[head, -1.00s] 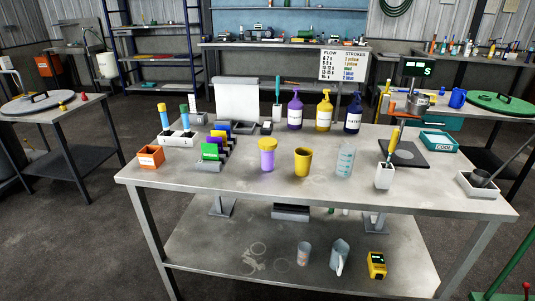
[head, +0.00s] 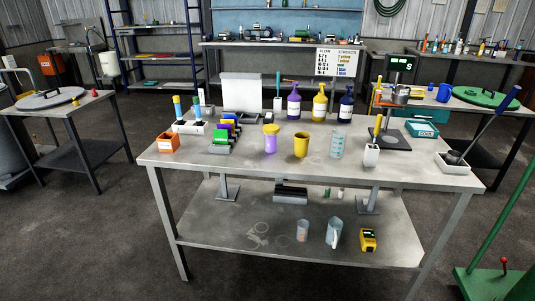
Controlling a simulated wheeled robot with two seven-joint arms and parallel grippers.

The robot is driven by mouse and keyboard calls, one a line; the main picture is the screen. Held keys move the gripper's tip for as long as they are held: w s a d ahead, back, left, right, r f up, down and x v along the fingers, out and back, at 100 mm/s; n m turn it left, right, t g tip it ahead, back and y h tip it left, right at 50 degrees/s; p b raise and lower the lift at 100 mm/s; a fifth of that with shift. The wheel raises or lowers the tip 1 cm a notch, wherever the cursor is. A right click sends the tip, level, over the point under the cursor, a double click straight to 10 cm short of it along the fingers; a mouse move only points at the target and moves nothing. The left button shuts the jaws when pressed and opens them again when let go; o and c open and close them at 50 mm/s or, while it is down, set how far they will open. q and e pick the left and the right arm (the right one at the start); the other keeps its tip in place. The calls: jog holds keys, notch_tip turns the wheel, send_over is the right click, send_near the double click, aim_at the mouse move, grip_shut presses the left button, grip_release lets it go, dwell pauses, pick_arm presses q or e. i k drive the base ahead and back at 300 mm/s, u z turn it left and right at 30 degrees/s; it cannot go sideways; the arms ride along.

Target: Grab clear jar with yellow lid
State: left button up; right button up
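A jar with a yellow lid (head: 270,142) stands upright on the top of the grey workbench (head: 235,165), near the middle of its front half. Its body looks lilac, perhaps clear with lilac contents; I cannot tell. It stands between the colored rack on its left and a yellow cup (head: 301,145) on its right, apart from both. Neither of my grippers is in the head view.
A clear beaker (head: 337,146) and a white holder (head: 371,155) stand right of the yellow cup. Purple, yellow and dark blue pump bottles stand behind. An orange box (head: 162,144) is at the left. The bench's front strip is clear. A green stand (head: 495,283) is on the floor at right.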

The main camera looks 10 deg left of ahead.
aim_at(270, 142)
jog(key=u, duration=0.95)
jog(key=i, duration=1.75)
jog(key=z, duration=0.4)
